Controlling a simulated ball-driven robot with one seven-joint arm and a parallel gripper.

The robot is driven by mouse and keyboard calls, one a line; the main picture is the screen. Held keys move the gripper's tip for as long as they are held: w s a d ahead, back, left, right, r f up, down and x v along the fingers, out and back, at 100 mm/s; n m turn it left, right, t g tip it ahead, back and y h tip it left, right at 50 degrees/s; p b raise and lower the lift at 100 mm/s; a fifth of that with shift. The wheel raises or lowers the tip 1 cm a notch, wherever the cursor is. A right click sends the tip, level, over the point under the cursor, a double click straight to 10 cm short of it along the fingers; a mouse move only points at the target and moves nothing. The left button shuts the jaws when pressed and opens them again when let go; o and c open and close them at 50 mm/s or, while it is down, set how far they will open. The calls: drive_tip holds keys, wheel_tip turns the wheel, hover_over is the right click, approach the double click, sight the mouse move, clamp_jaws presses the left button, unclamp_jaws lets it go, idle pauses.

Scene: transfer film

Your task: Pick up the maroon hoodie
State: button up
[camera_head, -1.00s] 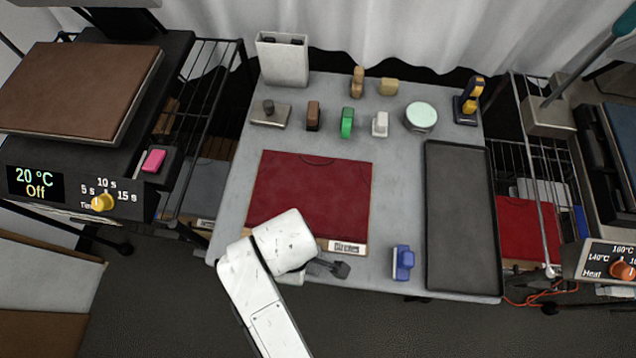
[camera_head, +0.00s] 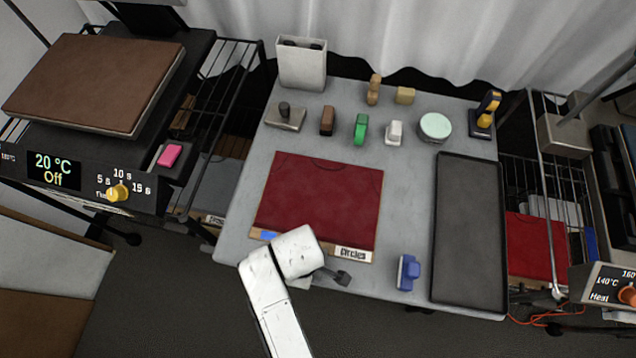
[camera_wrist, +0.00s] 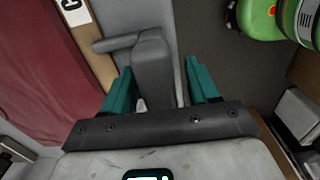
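The maroon hoodie (camera_head: 322,200) lies flat and folded on a thin board (camera_head: 366,256) labelled "Circles", on the grey table. Its edge also fills the left of the wrist view (camera_wrist: 50,75). My gripper (camera_wrist: 162,90) is by the table's front edge, off the hoodie's near side. Its two teal fingers stand apart, with a dark grey handle-like part (camera_wrist: 152,70) between them and a gap visible on the right. I cannot tell what that part belongs to. My white forearm mostly hides the fingers in the head view.
A blue-handled stamp (camera_head: 408,272) and a long dark tray (camera_head: 468,230) are on the right of the table. Several stamps, a white bin (camera_head: 302,65) and a mint-lidded tub (camera_head: 435,127) line the back. Another red garment (camera_head: 535,245) lies on the right rack.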

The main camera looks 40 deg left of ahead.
clamp_jaws()
idle(0.3)
drive_tip(key=shift+r, duration=0.1)
